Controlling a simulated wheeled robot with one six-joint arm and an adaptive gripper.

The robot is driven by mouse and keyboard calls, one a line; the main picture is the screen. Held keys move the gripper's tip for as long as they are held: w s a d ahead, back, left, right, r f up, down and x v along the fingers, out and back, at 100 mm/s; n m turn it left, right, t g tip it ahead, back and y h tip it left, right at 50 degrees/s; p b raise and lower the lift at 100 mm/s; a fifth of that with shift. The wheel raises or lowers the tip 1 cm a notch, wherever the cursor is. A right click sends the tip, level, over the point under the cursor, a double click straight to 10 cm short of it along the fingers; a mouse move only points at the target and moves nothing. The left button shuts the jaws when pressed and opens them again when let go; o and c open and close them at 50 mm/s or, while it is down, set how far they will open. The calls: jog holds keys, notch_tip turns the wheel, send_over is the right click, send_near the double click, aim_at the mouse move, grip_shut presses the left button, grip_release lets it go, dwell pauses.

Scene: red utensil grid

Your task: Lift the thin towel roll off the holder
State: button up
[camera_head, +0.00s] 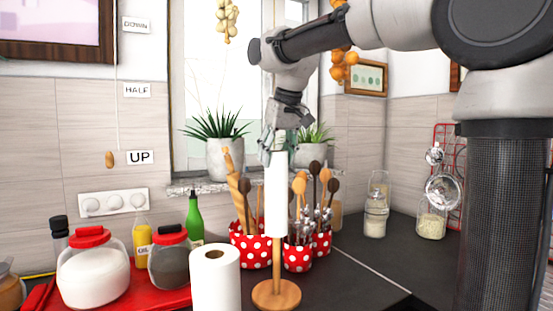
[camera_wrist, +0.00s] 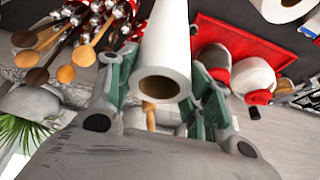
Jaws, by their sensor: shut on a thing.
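The thin white towel roll (camera_head: 277,195) is upright around the wooden post of the holder (camera_head: 276,294). A length of bare post shows between the roll's lower end and the round base. My gripper (camera_head: 275,150) comes from above and is shut on the roll's upper end. In the wrist view, my gripper's (camera_wrist: 163,65) green-padded fingers lie on both sides of the roll (camera_wrist: 165,45), whose open core faces the camera. I cannot tell how much post is still inside the roll.
A thicker paper roll (camera_head: 215,280) stands left of the holder. Red dotted pots (camera_head: 252,250) with several utensils stand close behind. Jars (camera_head: 93,272) and bottles are on a red tray at left. Plants (camera_head: 222,150) stand on the sill. The dark counter at right is mostly clear.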

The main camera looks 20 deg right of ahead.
jog(key=shift+r, duration=0.15)
jog(key=shift+r, duration=1.35)
jog(key=shift+r, duration=1.6)
jog(key=shift+r, duration=0.8)
